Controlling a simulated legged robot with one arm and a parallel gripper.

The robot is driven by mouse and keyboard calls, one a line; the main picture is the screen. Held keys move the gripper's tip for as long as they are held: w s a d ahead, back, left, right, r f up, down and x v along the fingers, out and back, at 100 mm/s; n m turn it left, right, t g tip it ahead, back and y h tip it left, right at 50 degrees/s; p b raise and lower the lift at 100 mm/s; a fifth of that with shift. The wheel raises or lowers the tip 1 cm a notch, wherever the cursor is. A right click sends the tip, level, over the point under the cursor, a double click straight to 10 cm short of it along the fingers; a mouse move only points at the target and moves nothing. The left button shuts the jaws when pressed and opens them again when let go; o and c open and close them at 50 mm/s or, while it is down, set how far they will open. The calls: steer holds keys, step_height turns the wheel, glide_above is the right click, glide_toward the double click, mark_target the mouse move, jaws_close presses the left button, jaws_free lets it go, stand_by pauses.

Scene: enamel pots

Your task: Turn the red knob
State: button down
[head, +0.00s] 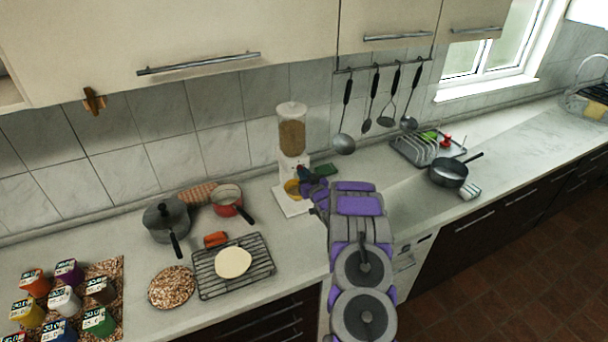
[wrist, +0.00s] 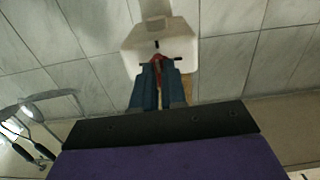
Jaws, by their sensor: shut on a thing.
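A dispenser (head: 291,135) with a clear canister of brown grains and a white base stands against the tiled wall. My gripper (head: 303,175) reaches its front from the right. In the wrist view, the white dispenser body (wrist: 160,38) is straight ahead. The blue fingers of my gripper (wrist: 158,68) are shut on the red knob (wrist: 158,61), which shows between their tips with a thin dark bar across it. In the head view the knob is hidden or too small to tell. A yellow bowl (head: 292,188) sits at the dispenser's base, below the gripper.
A red pan (head: 227,202), a dark lidded pot (head: 167,220) and a wire rack (head: 225,281) stand left of the dispenser. A dark pan (head: 448,173) and dish rack (head: 414,150) are to the right. Utensils (head: 345,140) hang on the wall.

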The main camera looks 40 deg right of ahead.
steer(key=shift+f, duration=0.25)
steer(key=c, duration=1.3)
jaws_free()
steer(key=shift+o, duration=0.6)
steer(key=shift+r, duration=0.15)
steer(key=v, duration=1.7)
steer(key=shift+s, duration=0.15)
